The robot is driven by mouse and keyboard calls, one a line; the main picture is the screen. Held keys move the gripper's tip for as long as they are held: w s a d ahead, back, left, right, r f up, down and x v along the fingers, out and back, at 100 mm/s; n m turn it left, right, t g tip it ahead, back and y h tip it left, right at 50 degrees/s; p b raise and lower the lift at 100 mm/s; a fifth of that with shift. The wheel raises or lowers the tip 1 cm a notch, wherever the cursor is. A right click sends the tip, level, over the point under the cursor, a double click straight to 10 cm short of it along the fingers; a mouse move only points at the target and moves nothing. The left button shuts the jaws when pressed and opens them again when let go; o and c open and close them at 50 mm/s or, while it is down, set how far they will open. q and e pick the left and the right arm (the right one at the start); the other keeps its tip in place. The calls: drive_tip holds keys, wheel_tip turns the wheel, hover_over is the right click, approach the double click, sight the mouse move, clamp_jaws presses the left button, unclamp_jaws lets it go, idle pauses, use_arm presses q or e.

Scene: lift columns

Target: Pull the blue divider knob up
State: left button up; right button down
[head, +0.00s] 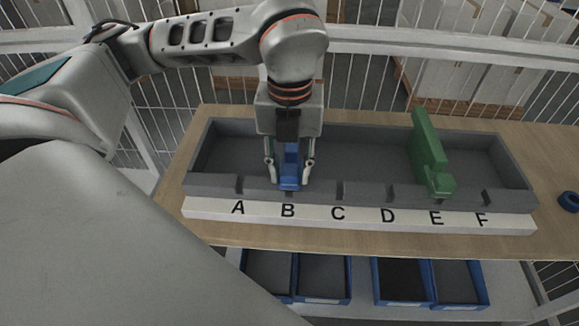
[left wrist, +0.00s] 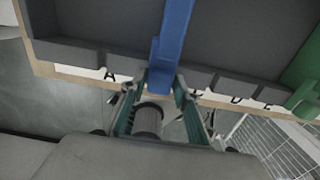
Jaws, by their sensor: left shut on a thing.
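The blue divider (head: 290,160) stands across the grey tray (head: 370,180) at the slot marked B. Its front end, with the knob, is between the fingers of my left gripper (head: 289,176), which points down from above and is shut on it. In the left wrist view the blue divider (left wrist: 173,40) runs away from the fingertips (left wrist: 155,84) into the tray. The gripper partly hides the divider and its knob in the head view. My right gripper is in neither view.
A green divider (head: 428,145) stands at slot E. A white strip (head: 360,216) lettered A to F runs along the tray's front on the wooden table (head: 320,240). A blue ring (head: 569,201) lies at the right. Blue bins (head: 323,278) stand below.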

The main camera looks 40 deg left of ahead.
use_arm(q)
drive_tip(key=shift+r, duration=0.2)
drive_tip(key=shift+r, duration=0.15)
drive_tip(key=shift+c, duration=1)
drive_tip(key=shift+o, duration=0.2)
drive_tip(key=shift+r+p, duration=0.35)
drive_tip(key=shift+r, duration=0.35)
drive_tip(key=shift+f, duration=0.1)
drive_tip(key=o, duration=0.9)
